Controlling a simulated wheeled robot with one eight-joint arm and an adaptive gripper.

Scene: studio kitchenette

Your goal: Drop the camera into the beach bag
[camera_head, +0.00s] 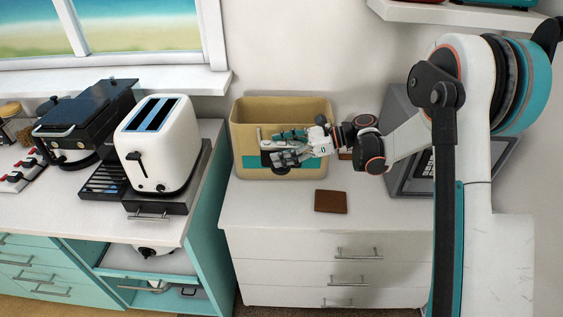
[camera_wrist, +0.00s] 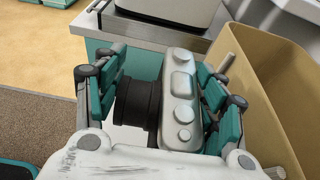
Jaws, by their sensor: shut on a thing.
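The camera (camera_wrist: 182,98) has a silver body and a black lens (camera_wrist: 137,103). In the wrist view it sits between the teal finger pads of my gripper (camera_wrist: 160,98), which is shut on it. In the head view my gripper (camera_head: 286,154) overlaps the front of the beach bag, and the camera is small and partly hidden by the fingers. The beach bag (camera_head: 256,109) is an open tan bag with a teal band, upright on the white drawer unit. In the wrist view its tan wall (camera_wrist: 265,75) stands right of the gripper. I cannot tell whether they touch.
A flat brown item (camera_head: 331,201) lies on the drawer unit (camera_head: 270,205) in front of the bag. A grey appliance (camera_head: 403,165) stands at the right, partly behind my arm. A white toaster (camera_head: 158,145) and dark machine (camera_head: 85,120) stand on the left counter.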

